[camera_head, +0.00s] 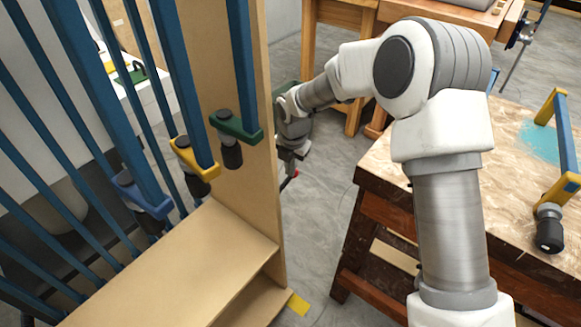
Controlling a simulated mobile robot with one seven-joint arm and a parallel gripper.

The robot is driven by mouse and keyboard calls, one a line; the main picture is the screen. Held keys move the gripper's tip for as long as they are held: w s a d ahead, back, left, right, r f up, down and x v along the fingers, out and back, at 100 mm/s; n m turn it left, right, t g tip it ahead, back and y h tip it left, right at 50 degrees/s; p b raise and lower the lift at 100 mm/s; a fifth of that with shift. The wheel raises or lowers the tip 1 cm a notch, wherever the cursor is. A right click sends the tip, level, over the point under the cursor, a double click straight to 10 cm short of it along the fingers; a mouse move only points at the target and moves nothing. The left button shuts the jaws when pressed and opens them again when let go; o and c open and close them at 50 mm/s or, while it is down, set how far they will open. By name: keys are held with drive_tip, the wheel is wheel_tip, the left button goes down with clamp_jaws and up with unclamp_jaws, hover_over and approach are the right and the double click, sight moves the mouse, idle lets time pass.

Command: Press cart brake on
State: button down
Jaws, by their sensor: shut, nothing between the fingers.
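The cart seems to be the plywood rack (185,270) with a tall upright panel and lower shelves, at the left. I cannot make out its brake for certain. My gripper (288,165) points down just right of the panel, shut and empty. It is small in view and partly hidden by the panel edge. I cannot tell whether it touches anything.
Blue bar clamps (85,85) with blue, yellow and green heads stand at the left. A workbench (400,165) with a yellow-and-blue clamp (560,150) is at the right. A yellow floor mark (298,304) lies by the rack. Grey floor (315,240) is clear between rack and bench.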

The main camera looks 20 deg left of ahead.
drive_tip(key=shift+w+d+f+g+p, duration=0.25)
drive_tip(key=shift+g+p, duration=0.25)
drive_tip(key=shift+p, duration=0.45)
drive_tip(key=shift+w+a, duration=0.1)
drive_tip(key=shift+w+f+g+y+p, duration=0.3)
drive_tip(key=shift+g+y+p, duration=0.1)
drive_tip(key=shift+p, duration=0.55)
drive_tip(key=shift+w+d+f+g+p, duration=0.25)
drive_tip(key=shift+f+g+p, duration=0.25)
drive_tip(key=shift+f+g, duration=0.1)
drive_tip(key=f+g+b, duration=0.1)
drive_tip(key=w+f+g+y, duration=0.1)
drive_tip(key=f, duration=0.1)
drive_tip(key=shift+d+f+m+g+y+b, duration=0.15)
drive_tip(key=shift+m+g+y+b, duration=0.15)
drive_tip(key=shift+g+b, duration=0.1)
drive_tip(key=shift+f+b, duration=1.05)
drive_tip(key=shift+f, duration=0.1)
